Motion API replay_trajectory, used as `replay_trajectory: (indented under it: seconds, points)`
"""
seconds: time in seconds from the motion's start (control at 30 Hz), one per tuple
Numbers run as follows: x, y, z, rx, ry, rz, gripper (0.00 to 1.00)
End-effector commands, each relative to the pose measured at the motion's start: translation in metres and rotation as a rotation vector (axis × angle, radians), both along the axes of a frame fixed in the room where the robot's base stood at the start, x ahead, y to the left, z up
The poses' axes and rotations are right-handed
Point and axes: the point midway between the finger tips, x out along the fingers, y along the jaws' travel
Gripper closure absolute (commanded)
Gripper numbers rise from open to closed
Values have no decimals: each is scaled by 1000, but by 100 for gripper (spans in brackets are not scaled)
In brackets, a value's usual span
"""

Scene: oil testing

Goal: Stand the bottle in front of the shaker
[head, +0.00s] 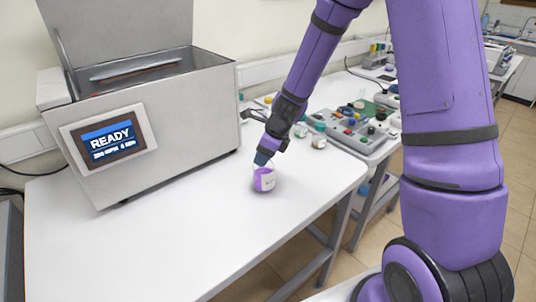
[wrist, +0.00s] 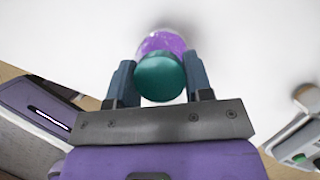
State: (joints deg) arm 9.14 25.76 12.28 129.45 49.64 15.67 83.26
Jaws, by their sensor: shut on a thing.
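The bottle (head: 264,181) has a purple body with a pale label and stands upright on the white table, right of the shaker. In the wrist view the bottle (wrist: 160,42) shows a teal cap between the two fingers. My gripper (head: 263,160) is shut on the bottle from above, at its cap. It also shows in the wrist view (wrist: 160,82). The shaker (head: 170,125) is a large grey box with its lid open and a screen reading READY on its front. In the head view the cap is mostly hidden by my fingers.
The white table (head: 190,235) is clear in front of the shaker and left of the bottle. Its right edge is close to the bottle. A second table behind holds several small bottles (head: 319,138) and a grey device with buttons (head: 355,130).

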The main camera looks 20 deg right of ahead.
Motion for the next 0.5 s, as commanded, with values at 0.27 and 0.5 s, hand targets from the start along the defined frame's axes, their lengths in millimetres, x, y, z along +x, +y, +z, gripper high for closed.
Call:
replay_trajectory:
  seconds: [0.27, 0.5]
  points:
    - [0, 0, -2, 0, 0, 0, 100]
    - [0, 0, -2, 0, 0, 1, 28]
